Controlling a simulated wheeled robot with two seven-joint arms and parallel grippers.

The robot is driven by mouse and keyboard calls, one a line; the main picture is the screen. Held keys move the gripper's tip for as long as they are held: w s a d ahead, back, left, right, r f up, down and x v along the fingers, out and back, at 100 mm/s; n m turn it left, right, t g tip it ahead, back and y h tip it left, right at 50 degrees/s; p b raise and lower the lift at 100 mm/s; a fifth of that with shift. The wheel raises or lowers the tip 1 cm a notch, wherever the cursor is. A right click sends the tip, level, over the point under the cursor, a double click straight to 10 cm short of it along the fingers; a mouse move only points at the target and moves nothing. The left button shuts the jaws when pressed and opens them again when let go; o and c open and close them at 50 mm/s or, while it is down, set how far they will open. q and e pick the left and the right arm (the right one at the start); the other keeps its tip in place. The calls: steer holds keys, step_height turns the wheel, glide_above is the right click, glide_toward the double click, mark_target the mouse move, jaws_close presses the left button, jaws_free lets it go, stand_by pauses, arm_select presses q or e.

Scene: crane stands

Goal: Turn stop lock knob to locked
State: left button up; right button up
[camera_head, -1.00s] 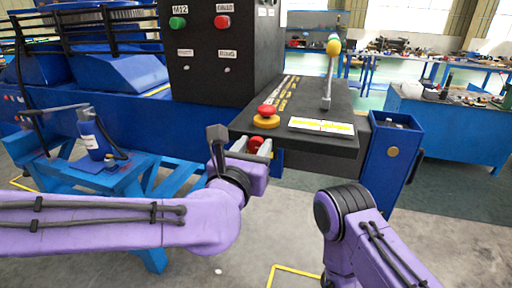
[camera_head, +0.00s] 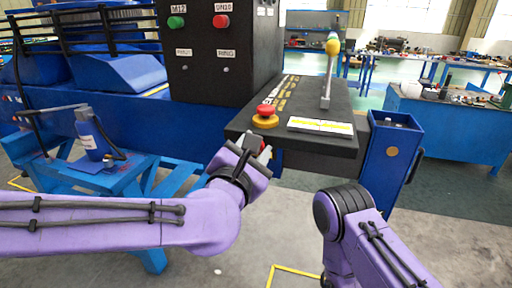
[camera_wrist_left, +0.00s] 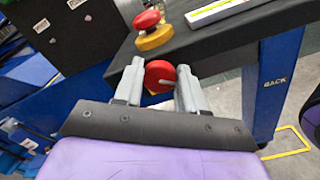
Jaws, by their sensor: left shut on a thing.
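A red round knob (camera_wrist_left: 158,75) sits low on the front of the dark control desk (camera_wrist_left: 225,42), below its top edge. My left gripper (camera_wrist_left: 160,80) is shut on this knob, with one grey finger on each side of it. In the head view my left gripper (camera_head: 262,150) is at the desk's front edge and mostly hides the knob. No lock marking can be read on the knob. Only the purple and black links of my right arm show; the right gripper is out of view.
A red mushroom button on a yellow base (camera_head: 265,116) stands on the desk top just above my left gripper. A blue bin (camera_head: 390,160) is at the desk's right. A blue stand with a bottle (camera_head: 95,180) is at left.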

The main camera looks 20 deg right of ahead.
arm_select(q)
steer(key=m, duration=0.3)
steer(key=m+p, duration=0.1)
steer(key=m, duration=0.7)
steer(key=shift+s+d+f+p, duration=0.1)
steer(key=shift+s+f+p, duration=0.1)
steer(key=shift+f+p, duration=0.2)
stand_by(0.3)
steer(key=o, duration=1)
steer(key=shift+r, duration=0.15)
